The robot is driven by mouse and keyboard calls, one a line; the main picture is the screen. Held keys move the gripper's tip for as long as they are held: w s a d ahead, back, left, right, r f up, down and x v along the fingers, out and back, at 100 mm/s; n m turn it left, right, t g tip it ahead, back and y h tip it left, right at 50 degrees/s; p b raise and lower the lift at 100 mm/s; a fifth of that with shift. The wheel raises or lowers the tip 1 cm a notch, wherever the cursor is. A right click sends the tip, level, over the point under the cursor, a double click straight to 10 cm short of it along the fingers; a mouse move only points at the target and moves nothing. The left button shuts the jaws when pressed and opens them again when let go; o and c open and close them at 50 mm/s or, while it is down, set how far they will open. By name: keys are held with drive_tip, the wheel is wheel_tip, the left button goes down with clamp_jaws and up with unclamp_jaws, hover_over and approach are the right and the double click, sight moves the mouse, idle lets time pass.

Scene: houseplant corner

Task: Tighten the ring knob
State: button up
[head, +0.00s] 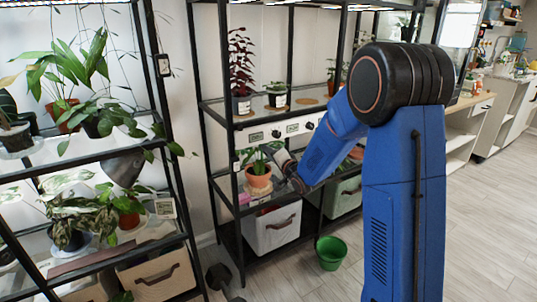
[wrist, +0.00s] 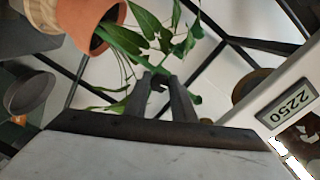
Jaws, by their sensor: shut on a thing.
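In the wrist view my gripper (wrist: 160,80) has its two dark fingers nearly together. A small dark piece (wrist: 158,84) sits between the tips and looks like the ring knob, though its shape is hard to make out. A straight green stake (wrist: 122,45) runs from a terracotta pot (wrist: 91,20) toward the fingertips. Leaves (wrist: 148,24) of the potted plant surround it. In the head view the same pot (head: 258,177) stands on the middle shelf, and my gripper (head: 273,149) reaches in from the right beside the plant, its tips small and partly hidden by leaves.
Shelf posts (head: 213,180) stand nearby. A crate (head: 272,228) and green bucket (head: 331,253) are below. Floor at right is clear.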

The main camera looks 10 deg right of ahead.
drive_tip(key=shift+d+m+y, duration=0.1)
drive_tip(key=shift+m+y, duration=0.25)
drive_tip(key=shift+m, duration=3.35)
drive_tip(key=shift+d+m+y, duration=0.1)
drive_tip(key=shift+m+y, duration=0.25)
drive_tip(key=shift+m, duration=3.35)
drive_tip(key=o, duration=0.8)
drive_tip(key=v, duration=1.7)
drive_tip(key=shift+s+r, duration=0.15)
drive_tip(key=shift+s, duration=0.05)
